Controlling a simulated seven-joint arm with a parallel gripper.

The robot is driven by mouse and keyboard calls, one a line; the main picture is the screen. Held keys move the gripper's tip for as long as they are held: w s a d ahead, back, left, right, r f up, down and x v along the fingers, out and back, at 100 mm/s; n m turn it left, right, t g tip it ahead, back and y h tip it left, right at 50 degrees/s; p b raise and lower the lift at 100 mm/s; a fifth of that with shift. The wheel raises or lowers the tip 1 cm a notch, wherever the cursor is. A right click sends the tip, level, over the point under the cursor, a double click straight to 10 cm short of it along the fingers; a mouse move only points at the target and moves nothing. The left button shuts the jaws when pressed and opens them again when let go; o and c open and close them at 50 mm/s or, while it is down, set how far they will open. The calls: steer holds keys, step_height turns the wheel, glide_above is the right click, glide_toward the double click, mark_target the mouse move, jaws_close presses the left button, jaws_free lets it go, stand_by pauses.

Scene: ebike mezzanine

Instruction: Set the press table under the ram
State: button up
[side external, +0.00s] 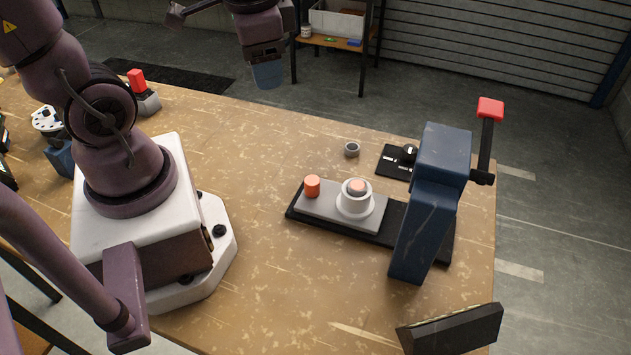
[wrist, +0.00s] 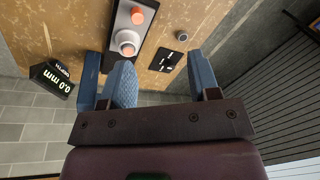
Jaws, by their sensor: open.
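The press table is a grey sliding plate (side external: 316,207) on a black base (side external: 373,235). An orange knob (side external: 312,186) stands at its left end. A white cup-like holder (side external: 355,201) with a pinkish piece inside sits toward its right. The blue press (side external: 432,190) rises at the base's right end, and the white holder stands left of it. The ram itself cannot be made out. My gripper (side external: 267,75) is high above the far side of the table, apart from everything. In the wrist view its blue fingers (wrist: 160,88) are spread with nothing between them; the orange knob (wrist: 138,15) shows beyond.
A press lever with a red handle (side external: 490,108) stands up at the right. A small grey ring (side external: 352,149) and a black plate with a knob (side external: 397,160) lie behind the base. A dark display (side external: 452,330) stands front right; in the wrist view it (wrist: 52,84) reads 0.0 mm.

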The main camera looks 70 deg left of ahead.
mark_target(312, 180)
steer(key=w+d+f+m, duration=0.1)
steer(key=w+f+m, duration=0.1)
steer(key=f+m, duration=0.6)
steer(key=w+d+f+m+g+h, duration=0.1)
steer(key=f+m, duration=0.7)
steer(key=m, duration=0.3)
steer(key=w+d+f+m, duration=0.1)
steer(key=w+f+m, duration=0.1)
steer(key=f+m, duration=0.6)
steer(key=shift+w+d+m+h, duration=0.1)
steer(key=shift+w+m+h, duration=0.3)
steer(key=shift+m, duration=0.5)
jaws_close()
steer(key=w+d, duration=0.9)
steer(key=shift+r, duration=0.1)
